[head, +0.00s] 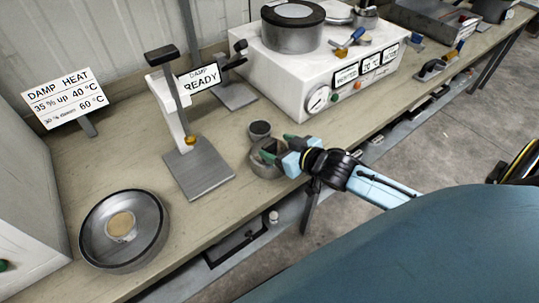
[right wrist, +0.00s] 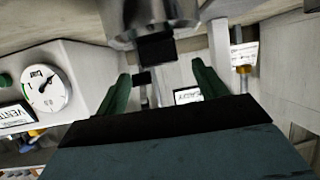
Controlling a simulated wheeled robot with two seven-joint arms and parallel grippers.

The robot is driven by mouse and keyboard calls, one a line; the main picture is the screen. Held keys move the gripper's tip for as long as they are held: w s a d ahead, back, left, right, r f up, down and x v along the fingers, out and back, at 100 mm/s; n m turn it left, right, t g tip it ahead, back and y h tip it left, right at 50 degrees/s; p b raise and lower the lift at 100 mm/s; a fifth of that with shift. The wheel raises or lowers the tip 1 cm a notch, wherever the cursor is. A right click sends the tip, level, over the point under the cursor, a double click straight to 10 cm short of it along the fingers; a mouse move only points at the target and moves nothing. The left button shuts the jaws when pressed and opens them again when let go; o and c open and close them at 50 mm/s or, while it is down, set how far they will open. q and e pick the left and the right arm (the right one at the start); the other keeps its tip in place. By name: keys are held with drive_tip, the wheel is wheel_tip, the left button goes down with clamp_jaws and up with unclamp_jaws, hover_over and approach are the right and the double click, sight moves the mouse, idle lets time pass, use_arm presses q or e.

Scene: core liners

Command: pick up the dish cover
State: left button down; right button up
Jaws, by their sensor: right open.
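A grey metal round piece (head: 264,168), which looks like the dish cover, sits on the bench near its front edge; I cannot be sure of its identity. My right gripper (head: 279,147) is open, its green fingertips over and beside this piece, partly hiding it. In the right wrist view the open green fingers (right wrist: 163,88) have nothing clearly between them. A shiny metal round body (right wrist: 172,28) with a dark block shows above them, and I cannot tell whether they touch. My left gripper is not in view.
A wide metal dish (head: 93,249) holding a small tan-filled cup is at the left. A stand with a flat plate (head: 200,176) and a white gauge box (head: 290,78) are close by. The bench's front edge is near.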

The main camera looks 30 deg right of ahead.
sight(270, 144)
drive_tip(key=x, duration=0.4)
drive_tip(key=shift+w+f, duration=0.15)
drive_tip(key=shift+f, duration=0.05)
drive_tip(key=c, duration=1.1)
